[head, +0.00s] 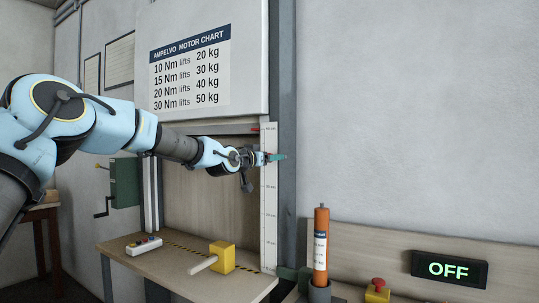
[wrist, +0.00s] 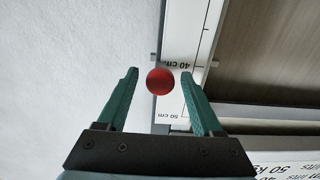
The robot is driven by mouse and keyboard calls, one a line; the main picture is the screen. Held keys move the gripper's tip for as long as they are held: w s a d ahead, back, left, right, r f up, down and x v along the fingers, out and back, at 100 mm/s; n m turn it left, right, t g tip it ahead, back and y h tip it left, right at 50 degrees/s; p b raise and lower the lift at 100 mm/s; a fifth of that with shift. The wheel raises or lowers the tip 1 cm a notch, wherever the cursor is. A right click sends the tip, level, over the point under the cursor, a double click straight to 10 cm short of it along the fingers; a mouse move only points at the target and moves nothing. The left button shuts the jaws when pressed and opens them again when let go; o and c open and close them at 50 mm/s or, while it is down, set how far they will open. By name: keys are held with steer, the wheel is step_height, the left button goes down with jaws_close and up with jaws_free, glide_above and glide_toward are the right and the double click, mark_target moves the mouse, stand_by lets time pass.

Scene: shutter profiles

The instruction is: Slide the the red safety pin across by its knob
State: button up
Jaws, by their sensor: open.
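The red round knob (wrist: 160,81) of the safety pin shows in the wrist view, in front of the measuring strip. It sits between the two green fingers of my open gripper (wrist: 158,76), with a gap on the left and a smaller one on the right. I cannot tell whether any finger touches it. The pin's shaft behind the knob is mostly hidden. In the head view my gripper (head: 279,157) is at the upper part of the white measuring strip (head: 268,205), beside the grey post; the knob is not clear there.
The grey upright post (head: 287,110) stands right behind my gripper. A raised shutter panel with a motor chart (head: 190,65) hangs above. Below is a wooden bench with a yellow block (head: 222,256) and a button box (head: 144,245). An orange cylinder (head: 321,245) stands at right.

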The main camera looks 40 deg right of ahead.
steer(key=shift+c, duration=0.2)
jaws_close()
stand_by(0.4)
stand_by(0.6)
steer(key=shift+s, duration=0.1)
